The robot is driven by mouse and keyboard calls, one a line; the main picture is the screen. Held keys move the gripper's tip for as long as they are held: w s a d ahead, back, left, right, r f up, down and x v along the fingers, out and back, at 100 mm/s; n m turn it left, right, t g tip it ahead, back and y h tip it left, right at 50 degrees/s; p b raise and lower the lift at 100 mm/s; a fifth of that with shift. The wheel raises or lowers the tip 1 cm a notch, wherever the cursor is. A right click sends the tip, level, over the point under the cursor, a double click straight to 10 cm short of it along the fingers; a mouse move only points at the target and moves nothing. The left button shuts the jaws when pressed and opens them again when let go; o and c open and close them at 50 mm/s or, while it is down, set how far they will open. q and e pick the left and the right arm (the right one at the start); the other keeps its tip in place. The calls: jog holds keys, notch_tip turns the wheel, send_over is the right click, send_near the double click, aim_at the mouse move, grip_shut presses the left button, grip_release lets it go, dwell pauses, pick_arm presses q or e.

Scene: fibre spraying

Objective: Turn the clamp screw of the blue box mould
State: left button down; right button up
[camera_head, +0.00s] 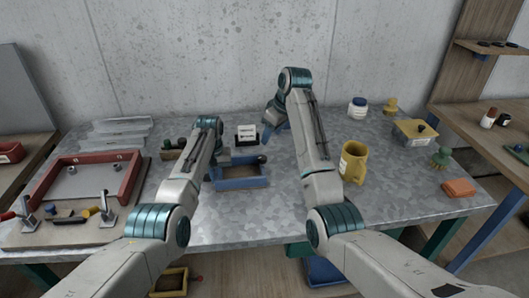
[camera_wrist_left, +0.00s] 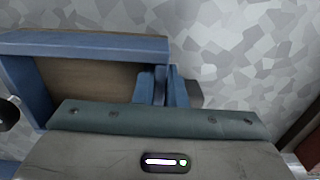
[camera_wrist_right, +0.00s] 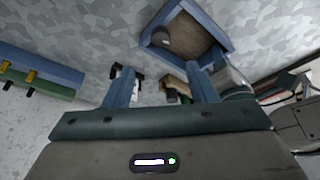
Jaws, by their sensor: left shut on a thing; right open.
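The blue box mould (camera_head: 243,183) stands on the grey metal table, with a wooden-looking inside. A dark round knob, likely its clamp screw (camera_head: 262,159), shows at its right end; it also shows in the right wrist view (camera_wrist_right: 160,38) and at the left edge of the left wrist view (camera_wrist_left: 7,114). My left gripper (camera_wrist_left: 160,82) is shut on the mould's wall at the end away from the knob; its contact is partly hidden. My right gripper (camera_wrist_right: 160,78) is open and empty, above and behind the mould, apart from the knob.
A white card stand (camera_head: 246,135) is behind the mould. The table between the blue mould and the mug is clear.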

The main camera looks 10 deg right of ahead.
aim_at(262, 157)
jog(key=w+f+n, duration=0.1)
jog(key=f, duration=0.2)
jog(key=w+a+f+n, duration=0.1)
jog(key=f, duration=0.3)
jog(key=a+f+n+y, duration=0.1)
jog(key=f+n, duration=0.1)
jog(key=f, duration=0.1)
jog(key=shift+w+a+f+g, duration=0.2)
jog(key=shift+w+f+g, duration=0.15)
jog(key=shift+w+g, duration=0.05)
jog(key=c, duration=1)
